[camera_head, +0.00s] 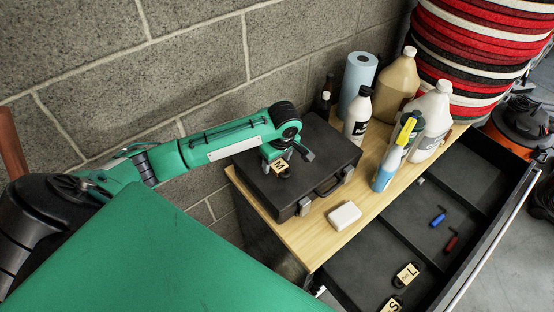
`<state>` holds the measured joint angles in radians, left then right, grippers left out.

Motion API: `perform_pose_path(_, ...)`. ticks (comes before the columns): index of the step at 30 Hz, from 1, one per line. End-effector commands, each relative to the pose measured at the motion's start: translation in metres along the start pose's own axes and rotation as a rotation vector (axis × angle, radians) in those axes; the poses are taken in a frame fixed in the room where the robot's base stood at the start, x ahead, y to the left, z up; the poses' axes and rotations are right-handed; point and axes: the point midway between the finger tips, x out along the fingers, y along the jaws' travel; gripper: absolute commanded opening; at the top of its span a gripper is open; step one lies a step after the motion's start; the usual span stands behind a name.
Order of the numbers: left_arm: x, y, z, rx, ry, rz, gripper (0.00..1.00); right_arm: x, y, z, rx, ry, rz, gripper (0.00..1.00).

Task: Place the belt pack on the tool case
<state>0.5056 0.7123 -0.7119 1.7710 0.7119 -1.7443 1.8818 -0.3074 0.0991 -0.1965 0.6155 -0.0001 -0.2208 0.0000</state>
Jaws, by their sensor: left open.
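The dark tool case (320,150) lies flat and closed on the wooden top, its handle toward the front. A small black belt pack with a pale label marked M (282,169) is on top of the case, toward its left side. My left gripper (279,158) is directly above and beside this pack, fingers open and pointing down. The fingertips are small and partly hidden, so contact with the pack cannot be told. Two similar packs, marked L (406,276) and S (393,306), lie in the open drawer. My right gripper is not in view.
On the wooden top (303,240) stand a blue paper roll (358,80), several bottles and jugs, and a white block (344,216). The open drawer (375,262) also holds a blue (438,218) and a red tool (452,240). A block wall stands behind.

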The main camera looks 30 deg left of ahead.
Motion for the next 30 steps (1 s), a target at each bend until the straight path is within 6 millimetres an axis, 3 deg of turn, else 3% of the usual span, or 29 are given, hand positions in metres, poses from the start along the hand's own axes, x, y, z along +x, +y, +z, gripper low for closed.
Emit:
perform_pose_path(7,-0.023,0.001,0.001,0.001,0.000,0.006,0.63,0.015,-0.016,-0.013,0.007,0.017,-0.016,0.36)
perform_pose_path(13,-0.070,0.002,0.001,0.001,0.000,0.008,0.63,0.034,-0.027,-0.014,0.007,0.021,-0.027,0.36)
perform_pose_path(18,-0.102,0.000,-0.002,0.000,0.005,0.003,0.63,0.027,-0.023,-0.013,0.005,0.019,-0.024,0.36)
perform_pose_path(30,-0.121,0.000,0.000,0.000,0.001,0.001,0.63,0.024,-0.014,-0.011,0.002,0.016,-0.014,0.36)
